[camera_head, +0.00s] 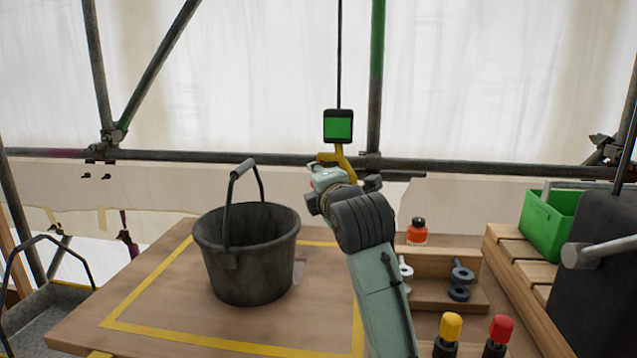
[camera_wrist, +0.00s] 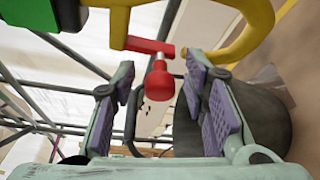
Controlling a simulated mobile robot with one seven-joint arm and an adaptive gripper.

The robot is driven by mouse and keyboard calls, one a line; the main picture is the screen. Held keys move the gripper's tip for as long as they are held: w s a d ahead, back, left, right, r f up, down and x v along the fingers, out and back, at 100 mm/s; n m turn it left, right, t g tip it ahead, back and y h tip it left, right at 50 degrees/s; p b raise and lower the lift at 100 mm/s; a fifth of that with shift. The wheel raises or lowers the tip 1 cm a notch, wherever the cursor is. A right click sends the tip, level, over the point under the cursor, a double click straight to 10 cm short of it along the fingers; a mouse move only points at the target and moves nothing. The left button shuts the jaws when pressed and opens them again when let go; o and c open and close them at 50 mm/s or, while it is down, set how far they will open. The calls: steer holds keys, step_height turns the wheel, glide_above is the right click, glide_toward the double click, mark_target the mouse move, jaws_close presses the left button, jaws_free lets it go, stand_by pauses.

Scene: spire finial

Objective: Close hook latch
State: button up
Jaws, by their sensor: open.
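The yellow hook (camera_head: 343,157) hangs below a black block with a green screen (camera_head: 338,126) on a cable, in the head view. In the wrist view the yellow hook (camera_wrist: 248,40) curves across the top. Its red latch (camera_wrist: 148,46) is a short bar with a red knob (camera_wrist: 159,82) hanging from it. The bar's right end lies near the hook's tip; I cannot tell whether they touch. My gripper (camera_wrist: 160,72) is open, and the red knob appears between its purple-padded fingers. I see no clear contact. In the head view my arm hides the fingers and latch.
A dark bucket (camera_head: 247,255) with its handle raised stands on the wooden table (camera_head: 150,285), inside a yellow taped outline. A wooden rack (camera_head: 430,285), an orange bottle (camera_head: 417,233) and a green bin (camera_head: 548,215) are to the right. Scaffold pipes (camera_head: 230,158) run behind the hook.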

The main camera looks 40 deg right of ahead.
steer(key=v, duration=1.2)
stand_by(0.5)
